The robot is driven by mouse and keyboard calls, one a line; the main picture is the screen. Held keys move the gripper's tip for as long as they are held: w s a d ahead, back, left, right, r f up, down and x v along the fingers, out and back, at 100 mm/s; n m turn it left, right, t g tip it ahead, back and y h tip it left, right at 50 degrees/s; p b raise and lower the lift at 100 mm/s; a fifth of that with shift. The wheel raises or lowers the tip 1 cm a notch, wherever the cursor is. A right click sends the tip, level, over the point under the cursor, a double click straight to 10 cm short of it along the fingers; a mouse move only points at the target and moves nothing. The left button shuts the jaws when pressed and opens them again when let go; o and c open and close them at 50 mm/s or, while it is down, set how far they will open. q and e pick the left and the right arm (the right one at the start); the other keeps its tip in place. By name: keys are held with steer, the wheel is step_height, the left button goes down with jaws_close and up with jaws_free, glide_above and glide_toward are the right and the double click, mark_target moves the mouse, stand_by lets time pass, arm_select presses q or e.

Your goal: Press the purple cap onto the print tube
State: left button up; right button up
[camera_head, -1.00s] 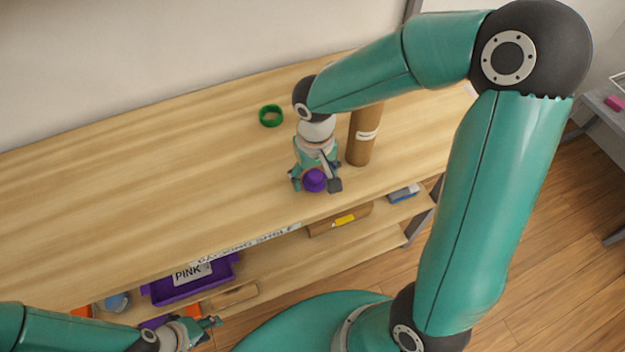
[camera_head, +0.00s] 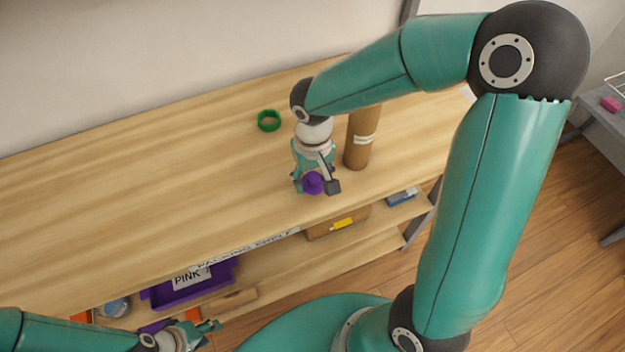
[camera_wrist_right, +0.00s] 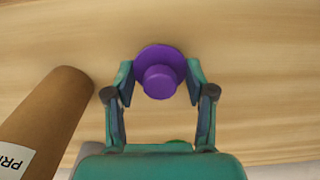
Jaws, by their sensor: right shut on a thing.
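The purple cap (camera_head: 313,183) is at the front part of the wooden shelf top. In the right wrist view the cap (camera_wrist_right: 160,73) shows a round flange with a smaller knob. My right gripper (camera_head: 316,186) is shut on it; its fingers (camera_wrist_right: 157,82) touch both sides of the flange. I cannot tell whether the cap still rests on the wood. The brown print tube (camera_head: 359,140) with a white label stands upright just right of the gripper. It also shows at the left in the wrist view (camera_wrist_right: 44,120). My left gripper (camera_head: 212,326) is low at the bottom left, empty.
Below are a purple bin (camera_head: 190,287) labelled PINK and a cardboard box (camera_head: 338,222). The left of the top is clear.

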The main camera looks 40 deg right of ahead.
mark_target(312, 176)
steer(key=shift+r+p, duration=2.4)
steer(key=shift+r, duration=1.25)
steer(key=shift+f, duration=0.1)
